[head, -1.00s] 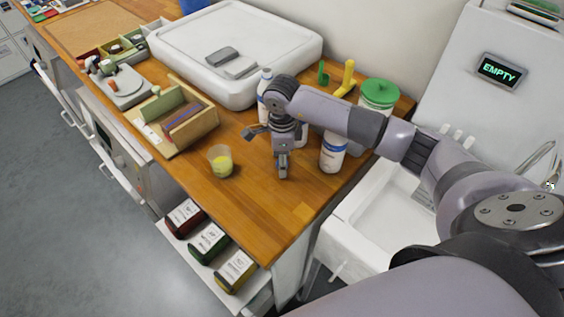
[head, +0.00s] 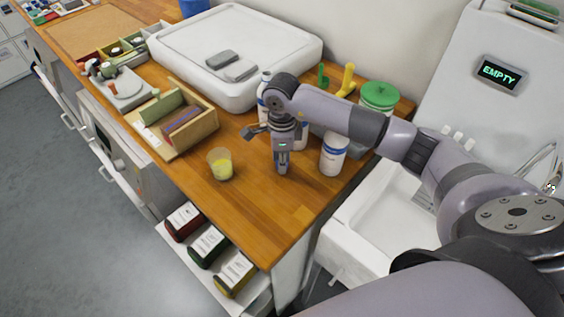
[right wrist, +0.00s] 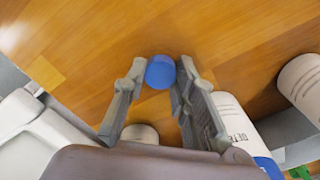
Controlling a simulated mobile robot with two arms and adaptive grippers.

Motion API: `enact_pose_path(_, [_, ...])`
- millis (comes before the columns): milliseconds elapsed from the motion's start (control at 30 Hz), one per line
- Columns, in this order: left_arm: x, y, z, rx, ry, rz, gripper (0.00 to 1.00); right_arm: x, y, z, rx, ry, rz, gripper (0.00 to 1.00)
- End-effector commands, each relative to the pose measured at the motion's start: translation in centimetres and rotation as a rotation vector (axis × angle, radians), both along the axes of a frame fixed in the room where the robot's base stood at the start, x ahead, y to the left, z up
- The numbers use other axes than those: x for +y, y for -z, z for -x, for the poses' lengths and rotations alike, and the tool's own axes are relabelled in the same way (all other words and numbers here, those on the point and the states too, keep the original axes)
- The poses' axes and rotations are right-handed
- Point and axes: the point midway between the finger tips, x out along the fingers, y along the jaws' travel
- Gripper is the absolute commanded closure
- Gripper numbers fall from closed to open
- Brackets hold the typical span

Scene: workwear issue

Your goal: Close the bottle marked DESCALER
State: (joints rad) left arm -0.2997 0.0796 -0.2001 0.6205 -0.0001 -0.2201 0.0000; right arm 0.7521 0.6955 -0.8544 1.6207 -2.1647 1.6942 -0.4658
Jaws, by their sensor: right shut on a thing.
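My right gripper (head: 282,168) is low over the wooden counter, shut on a blue cap (right wrist: 160,72) that shows between its fingertips in the right wrist view. A white bottle with a blue band (head: 333,154) stands right of the gripper in the head view. Another white bottle (head: 264,88) stands behind my wrist, mostly hidden. In the right wrist view, a bottle whose label begins "DETE" (right wrist: 236,112) is beside the right finger, and a white bottle (right wrist: 302,82) is at the right edge. I cannot read DESCALER on any bottle. My left gripper is not in view.
A clear cup of yellow liquid (head: 221,164) stands left of the gripper. A wooden box (head: 190,128) is farther left. A green-lidded jar (head: 379,96) and yellow object (head: 346,78) stand behind. A sink (head: 378,225) lies right. The counter's front corner is clear.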

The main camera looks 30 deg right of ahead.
Motion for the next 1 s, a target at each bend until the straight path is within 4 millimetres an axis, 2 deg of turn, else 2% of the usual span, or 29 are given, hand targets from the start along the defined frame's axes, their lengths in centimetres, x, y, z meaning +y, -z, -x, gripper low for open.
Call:
enact_pose_path(167, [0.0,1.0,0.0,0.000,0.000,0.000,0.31,0.0,-2.8,-0.2,-0.007,-0.001,0.000,0.83])
enact_pose_path(500, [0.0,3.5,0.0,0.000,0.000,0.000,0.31,0.0,-12.8,-0.2,-0.009,-0.002,0.000,0.83])
enact_pose_path(600, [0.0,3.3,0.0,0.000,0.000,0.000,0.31,-0.1,-15.4,-0.1,-0.007,-0.001,0.002,0.83])
enact_pose_path(800, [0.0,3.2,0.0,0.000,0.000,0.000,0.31,0.0,-18.1,0.0,-0.001,-0.001,0.002,0.83])
enact_pose_path(1000, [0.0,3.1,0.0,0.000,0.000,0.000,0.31,0.0,-19.0,0.0,0.000,-0.001,0.001,0.83])
